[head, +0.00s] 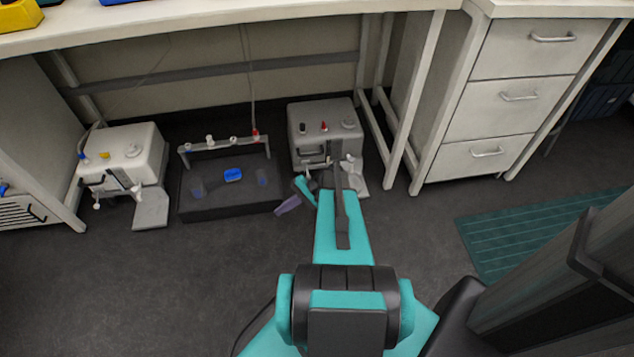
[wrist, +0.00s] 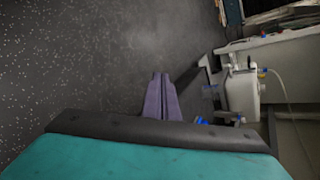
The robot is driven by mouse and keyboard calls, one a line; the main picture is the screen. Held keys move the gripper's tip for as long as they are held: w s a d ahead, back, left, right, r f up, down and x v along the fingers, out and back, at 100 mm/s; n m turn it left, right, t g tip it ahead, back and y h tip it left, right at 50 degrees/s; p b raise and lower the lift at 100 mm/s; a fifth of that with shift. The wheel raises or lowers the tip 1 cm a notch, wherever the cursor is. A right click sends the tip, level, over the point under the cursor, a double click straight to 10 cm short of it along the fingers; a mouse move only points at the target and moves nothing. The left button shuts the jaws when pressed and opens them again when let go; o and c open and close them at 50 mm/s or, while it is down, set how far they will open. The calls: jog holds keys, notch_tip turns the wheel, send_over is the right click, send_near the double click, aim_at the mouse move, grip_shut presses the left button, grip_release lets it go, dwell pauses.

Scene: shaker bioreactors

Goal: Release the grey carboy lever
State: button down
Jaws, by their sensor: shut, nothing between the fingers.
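The grey carboy (head: 311,119) stands on the floor under the bench in the head view, right of the dark tray. Pale fittings show low on its front, partly behind my arm, and I cannot make out its lever clearly. My gripper (head: 281,210) has purple fingers and is in front of the tray's right corner, left of and nearer than the grey carboy. In the wrist view my gripper (wrist: 160,77) is shut and empty, pointing over the dark floor. I cannot pick out the grey carboy in the wrist view.
A white carboy (head: 140,148) stands left of the dark tray (head: 225,205), which holds a blue item (head: 233,174). The white carboy also shows in the wrist view (wrist: 242,92). Bench legs and drawers (head: 490,155) bound the right. The floor in front is clear.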

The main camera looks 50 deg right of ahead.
jog(key=s+d+f+m+t+h+b, duration=0.1)
jog(key=s+d+m+t+b, duration=0.1)
jog(key=d, duration=1.2)
jog(key=s+d+f+m+t+h+b, duration=0.1)
jog(key=d+t+b, duration=0.5)
jog(key=d, duration=0.7)
jog(key=s+m+h, duration=0.1)
jog(key=s+m, duration=0.1)
jog(key=s, duration=0.1)
jog(key=shift+s+d+f+h, duration=0.2)
jog(key=shift+s+d+h, duration=0.05)
jog(key=shift+d+h, duration=0.1)
jog(key=shift+w, duration=0.1)
jog(key=b+x, duration=0.4)
jog(key=x, duration=0.5)
jog(key=shift+w+a, duration=0.2)
jog(key=shift+w, duration=0.15)
